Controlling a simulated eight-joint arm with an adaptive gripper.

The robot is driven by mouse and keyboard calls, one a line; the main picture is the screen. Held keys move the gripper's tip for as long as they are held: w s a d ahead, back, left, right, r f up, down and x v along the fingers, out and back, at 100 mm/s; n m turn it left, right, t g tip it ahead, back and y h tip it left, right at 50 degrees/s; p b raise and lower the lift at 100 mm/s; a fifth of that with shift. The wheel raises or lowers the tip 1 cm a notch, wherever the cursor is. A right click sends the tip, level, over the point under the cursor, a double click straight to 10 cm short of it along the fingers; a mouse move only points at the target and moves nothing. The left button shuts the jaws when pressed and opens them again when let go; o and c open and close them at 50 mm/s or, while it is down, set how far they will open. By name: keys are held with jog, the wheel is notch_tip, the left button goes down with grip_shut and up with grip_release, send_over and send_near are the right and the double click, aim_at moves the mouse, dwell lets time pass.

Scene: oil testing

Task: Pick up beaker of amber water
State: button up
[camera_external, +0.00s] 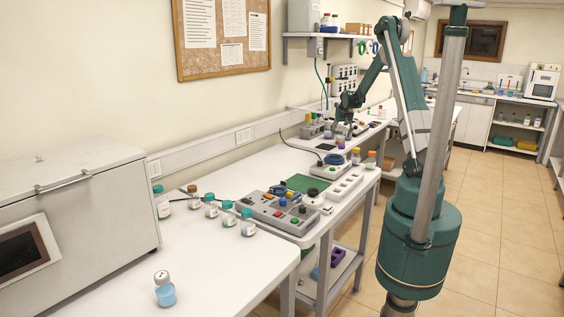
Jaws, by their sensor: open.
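My gripper (342,129) is open and hangs over the far part of the long white bench, above several small vessels. It looks empty, though its fingertips are small and partly merge with the things behind them. I cannot tell which vessel, if any, is the beaker of amber water; contents are too small to make out.
A grey button panel (270,211), a green mat (299,183) and a white socket strip (346,186) lie on the bench. Teal-capped bottles (228,213) and a blue-filled bottle (165,290) stand nearer. A wall shelf (325,36) is above the gripper. The near bench is mostly clear.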

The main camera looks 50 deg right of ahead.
aim_at(340, 138)
jog(key=shift+x, duration=1.6)
jog(key=shift+c, duration=0.5)
jog(key=c, duration=1)
